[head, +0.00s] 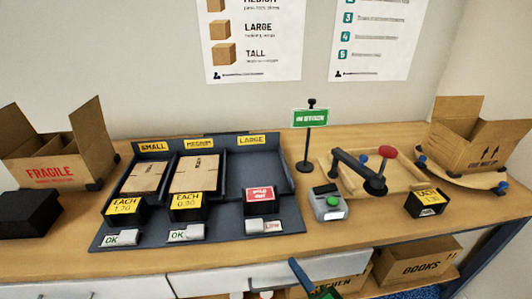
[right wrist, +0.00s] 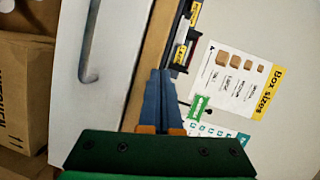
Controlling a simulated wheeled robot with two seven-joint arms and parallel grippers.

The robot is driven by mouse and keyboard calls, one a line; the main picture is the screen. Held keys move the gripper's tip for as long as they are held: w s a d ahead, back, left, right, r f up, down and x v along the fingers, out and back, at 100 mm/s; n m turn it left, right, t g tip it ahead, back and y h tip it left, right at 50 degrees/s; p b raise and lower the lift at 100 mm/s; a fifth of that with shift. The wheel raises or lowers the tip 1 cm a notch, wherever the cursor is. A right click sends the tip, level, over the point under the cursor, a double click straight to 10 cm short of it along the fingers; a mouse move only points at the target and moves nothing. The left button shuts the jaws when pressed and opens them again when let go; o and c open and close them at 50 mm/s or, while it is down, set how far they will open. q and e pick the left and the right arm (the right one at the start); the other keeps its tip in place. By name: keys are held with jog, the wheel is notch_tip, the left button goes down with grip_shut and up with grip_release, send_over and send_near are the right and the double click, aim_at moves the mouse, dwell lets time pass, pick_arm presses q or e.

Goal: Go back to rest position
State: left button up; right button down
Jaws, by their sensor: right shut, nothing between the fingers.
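My right gripper (head: 297,268) shows at the bottom of the head view, in front of the counter's front edge, with its green body just below the blue fingers. In the right wrist view its blue fingers (right wrist: 160,88) are together, with nothing between them. It touches nothing that I can make out. My left gripper is outside both views.
A wooden counter (head: 75,262) holds a dark sorting tray (head: 254,177) with flat cartons, a FRAGILE box (head: 47,158), a wooden fixture (head: 400,178), a control box (head: 328,206) and an open carton (head: 465,140). A BOOKS box (head: 420,266) sits on the shelf below.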

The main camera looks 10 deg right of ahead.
jog(key=s+d+f+n+g+h, duration=0.3)
jog(key=s+n+g, duration=0.35)
jog(key=s, duration=0.25)
jog(key=s+d+f+n+g+h, duration=0.2)
jog(key=s+d+f+n+g, duration=0.15)
jog(key=s+n+g, duration=0.4)
jog(key=s+f+p, duration=0.4)
jog(key=f+p, duration=0.1)
jog(key=f, duration=0.7)
jog(key=s+f+p, duration=0.1)
jog(key=s+f, duration=0.2)
jog(key=s, duration=0.3)
jog(key=s+d+f+p, duration=0.1)
jog(key=s+f+p, duration=0.1)
jog(key=s+f, duration=0.2)
jog(key=shift+s+d+g, duration=0.2)
jog(key=shift+s+g, duration=0.1)
jog(key=shift+s, duration=0.8)
